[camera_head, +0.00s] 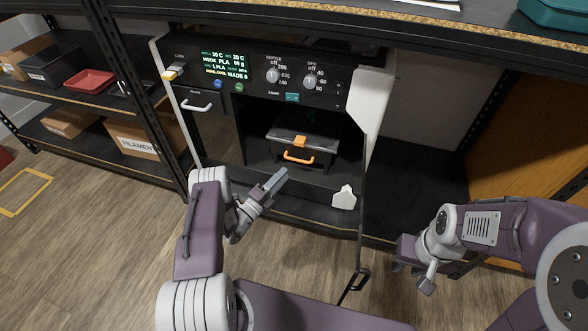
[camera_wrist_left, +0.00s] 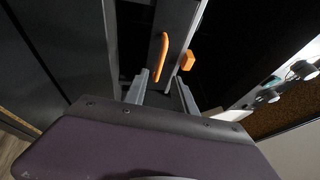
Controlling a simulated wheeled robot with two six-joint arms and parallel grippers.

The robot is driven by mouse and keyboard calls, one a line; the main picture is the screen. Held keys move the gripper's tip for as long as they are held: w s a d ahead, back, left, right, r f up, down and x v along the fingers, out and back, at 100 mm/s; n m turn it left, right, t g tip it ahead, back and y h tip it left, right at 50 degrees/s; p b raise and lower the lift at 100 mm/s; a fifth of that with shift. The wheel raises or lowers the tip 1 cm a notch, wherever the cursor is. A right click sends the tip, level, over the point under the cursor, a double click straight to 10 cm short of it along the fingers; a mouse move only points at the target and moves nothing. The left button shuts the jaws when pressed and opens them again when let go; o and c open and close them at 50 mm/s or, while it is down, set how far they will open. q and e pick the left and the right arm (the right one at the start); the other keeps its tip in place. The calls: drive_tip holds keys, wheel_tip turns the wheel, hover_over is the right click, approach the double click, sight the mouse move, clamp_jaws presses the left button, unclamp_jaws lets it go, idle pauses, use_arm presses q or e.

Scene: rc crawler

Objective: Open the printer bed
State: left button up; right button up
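The printer (camera_head: 255,65) stands in the shelf with its chamber open at the front. Inside is the dark printer bed unit (camera_head: 322,143) with an orange handle (camera_head: 299,158) on its front and an orange block (camera_head: 300,141) above it. My left gripper (camera_head: 275,181) is in front of the chamber, just below and left of the handle. In the left wrist view the handle (camera_wrist_left: 160,57) lies ahead of my two parted, empty fingers (camera_wrist_left: 161,79), with no contact visible. My right gripper (camera_head: 411,275) hangs low at the right, away from the printer; its finger opening is unclear.
A thin dark panel edge with a black handle (camera_head: 355,284) projects at the chamber's right side, between my two arms. A white bracket (camera_head: 344,197) sits low at the opening's right. A closed drawer with a white handle (camera_head: 197,106) is left of the chamber.

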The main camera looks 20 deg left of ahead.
use_arm(q)
drive_tip(key=b+x, duration=0.3)
drive_tip(key=x, duration=0.4)
clamp_jaws()
drive_tip(key=shift+s+f, duration=0.1)
idle(1.1)
